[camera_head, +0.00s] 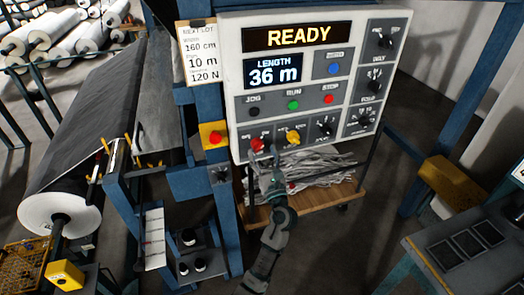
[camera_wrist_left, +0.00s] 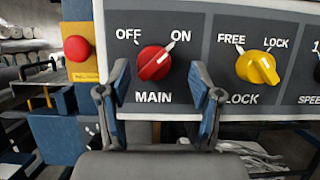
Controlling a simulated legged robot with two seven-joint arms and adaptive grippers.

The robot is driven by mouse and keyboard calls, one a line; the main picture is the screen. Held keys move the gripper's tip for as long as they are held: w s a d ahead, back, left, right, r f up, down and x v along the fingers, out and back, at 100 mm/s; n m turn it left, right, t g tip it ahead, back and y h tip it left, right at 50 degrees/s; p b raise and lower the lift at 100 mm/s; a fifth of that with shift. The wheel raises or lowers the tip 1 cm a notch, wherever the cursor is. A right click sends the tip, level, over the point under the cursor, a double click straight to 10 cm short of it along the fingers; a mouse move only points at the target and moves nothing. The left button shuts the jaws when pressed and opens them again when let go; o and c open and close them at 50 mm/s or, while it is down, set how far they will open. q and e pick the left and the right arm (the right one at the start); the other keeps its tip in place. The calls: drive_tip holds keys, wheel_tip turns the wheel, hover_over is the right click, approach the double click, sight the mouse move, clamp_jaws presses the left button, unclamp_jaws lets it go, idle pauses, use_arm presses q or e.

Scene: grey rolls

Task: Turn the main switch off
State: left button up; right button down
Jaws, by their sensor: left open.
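The main switch is a red rotary knob (camera_wrist_left: 154,62) on a dark strip, with OFF at its upper left, ON at its upper right and MAIN below. Its ridge slants toward ON. In the head view the red knob (camera_head: 257,144) is at the lower left of the white control panel (camera_head: 228,75). My left gripper (camera_wrist_left: 158,92) is open and empty, its fingers spread left and right just below and in front of the knob. No contact shows. In the head view the left gripper (camera_head: 264,163) partly covers the MAIN label. My right gripper is not in view.
A yellow lock knob (camera_wrist_left: 257,67) sits right of the main switch. A red button on a yellow box (camera_wrist_left: 78,50) is close at left. The display reads READY (camera_head: 298,36). Below the panel, grey strips lie on a wooden cart (camera_head: 315,203).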

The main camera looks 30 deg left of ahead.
use_arm(q)
drive_tip(key=shift+w+a+r, duration=0.1)
drive_tip(key=shift+w+a, duration=0.2)
drive_tip(key=shift+a, duration=0.85)
drive_tip(key=shift+c, duration=0.2)
drive_tip(key=c, duration=0.4)
drive_tip(key=shift+w+d, duration=0.1)
drive_tip(key=shift+d, duration=0.25)
drive_tip(key=c, duration=0.7)
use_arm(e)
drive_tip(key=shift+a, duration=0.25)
